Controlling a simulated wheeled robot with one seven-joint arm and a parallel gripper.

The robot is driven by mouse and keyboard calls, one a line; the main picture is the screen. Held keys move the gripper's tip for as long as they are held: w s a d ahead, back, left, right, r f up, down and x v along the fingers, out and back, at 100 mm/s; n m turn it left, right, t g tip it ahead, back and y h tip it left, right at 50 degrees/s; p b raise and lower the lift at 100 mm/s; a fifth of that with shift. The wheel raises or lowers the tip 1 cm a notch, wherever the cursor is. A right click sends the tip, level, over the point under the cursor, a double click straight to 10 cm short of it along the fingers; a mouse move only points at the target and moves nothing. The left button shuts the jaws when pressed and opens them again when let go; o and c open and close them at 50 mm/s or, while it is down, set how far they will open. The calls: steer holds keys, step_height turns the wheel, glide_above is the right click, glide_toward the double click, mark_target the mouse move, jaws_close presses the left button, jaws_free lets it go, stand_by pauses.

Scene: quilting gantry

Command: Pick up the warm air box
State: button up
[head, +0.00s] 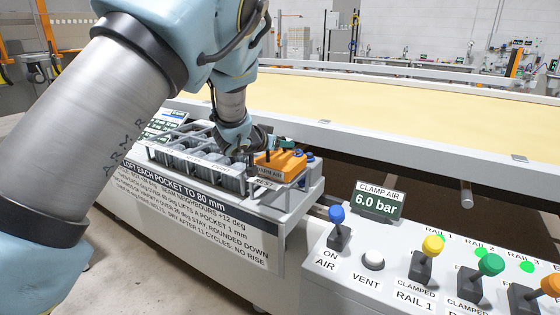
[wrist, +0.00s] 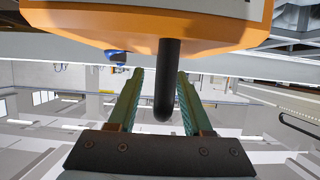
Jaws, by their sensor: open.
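The orange warm air box (head: 280,164) sits at the right end of a grey rack, with a label on its front. In the wrist view the box (wrist: 150,22) fills the top of the picture, and a black rod (wrist: 167,85) sticks out from it between my fingers. My gripper (wrist: 160,74) is open, its two green-padded fingers on either side of the rod with gaps showing. In the head view my gripper (head: 284,142) is at the back of the box; its fingertips are partly hidden there.
Grey pockets (head: 195,160) fill the rack left of the box, inside a metal rail. A control panel (head: 318,262) with coloured levers and a "6.0 bar" display (head: 379,201) stands at the front right. The long cream quilting bed (head: 420,105) lies behind.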

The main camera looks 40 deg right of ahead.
steer(key=shift+d, duration=0.25)
steer(key=shift+c, duration=0.2)
jaws_close()
stand_by(1.1)
